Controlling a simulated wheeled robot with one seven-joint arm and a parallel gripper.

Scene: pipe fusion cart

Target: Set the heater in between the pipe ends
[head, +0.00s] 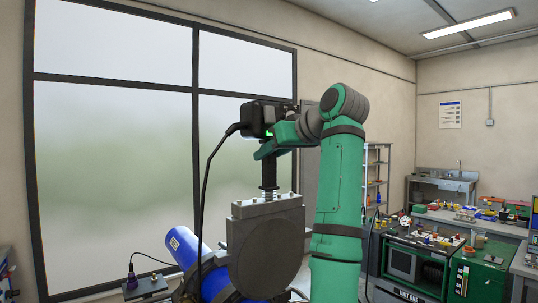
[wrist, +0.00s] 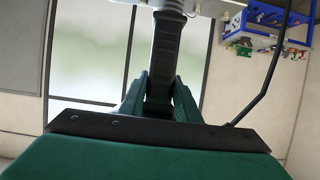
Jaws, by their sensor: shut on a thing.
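The heater is a round dark plate (head: 268,252) with a grey top block and an upright black handle (head: 269,178). In the wrist view my gripper's green fingers (wrist: 160,95) flank the black handle (wrist: 166,50). A blue pipe (head: 188,248) with a white label runs in from the left, behind the plate. The plate hides the pipe ends, so I cannot tell whether it is between them.
The black cable (head: 205,185) drops on the left of the heater. A small stand with a dark knob (head: 132,280) is at lower left. A green workbench (head: 475,270), cluttered with parts, and a sink (head: 445,183) are at the right. Large windows (head: 115,130) fill the left wall.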

